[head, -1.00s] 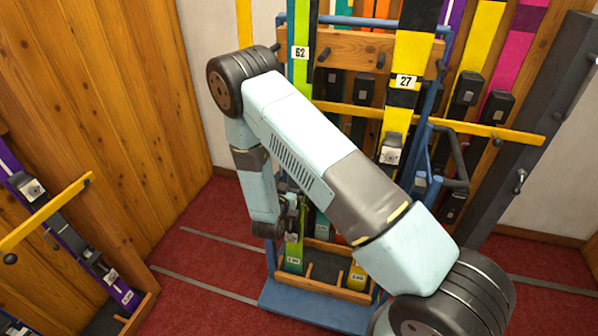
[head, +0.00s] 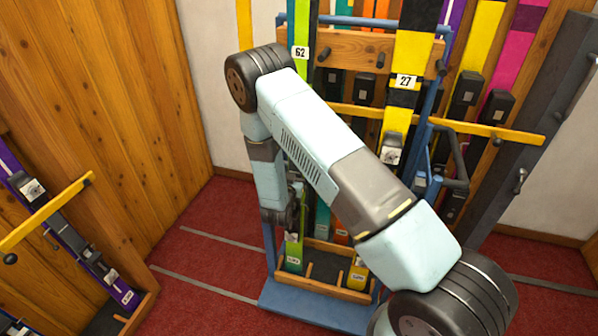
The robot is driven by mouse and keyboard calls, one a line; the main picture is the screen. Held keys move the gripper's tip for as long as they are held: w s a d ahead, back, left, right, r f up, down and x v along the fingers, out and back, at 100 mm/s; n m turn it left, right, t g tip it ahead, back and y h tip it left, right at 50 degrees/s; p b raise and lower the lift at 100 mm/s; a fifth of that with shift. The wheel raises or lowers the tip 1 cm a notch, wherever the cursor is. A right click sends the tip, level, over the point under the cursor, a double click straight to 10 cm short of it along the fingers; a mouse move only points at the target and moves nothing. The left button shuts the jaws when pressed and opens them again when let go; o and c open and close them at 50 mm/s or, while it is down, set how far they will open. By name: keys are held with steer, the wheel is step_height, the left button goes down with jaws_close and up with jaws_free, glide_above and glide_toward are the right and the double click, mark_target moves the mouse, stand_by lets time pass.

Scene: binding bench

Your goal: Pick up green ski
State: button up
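The green ski (head: 301,30), with a white tag reading 62, stands upright at the left of the blue-framed rack. My arm hides its middle. Its lower end (head: 293,254) shows below my wrist, in the wooden bottom tray of the rack. My gripper (head: 296,208) is low in front of this ski, at or close to its lower part. It is small, dark and partly hidden, so I cannot tell whether its fingers touch the ski or are open or shut.
A yellow and black ski (head: 411,50) tagged 27 stands to the right on the same rack (head: 315,306). A yellow bar (head: 490,130) crosses the rack. A purple ski (head: 75,240) leans at the left by a wooden wall. Red carpet (head: 215,255) lies clear between.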

jaws_close()
stand_by(0.6)
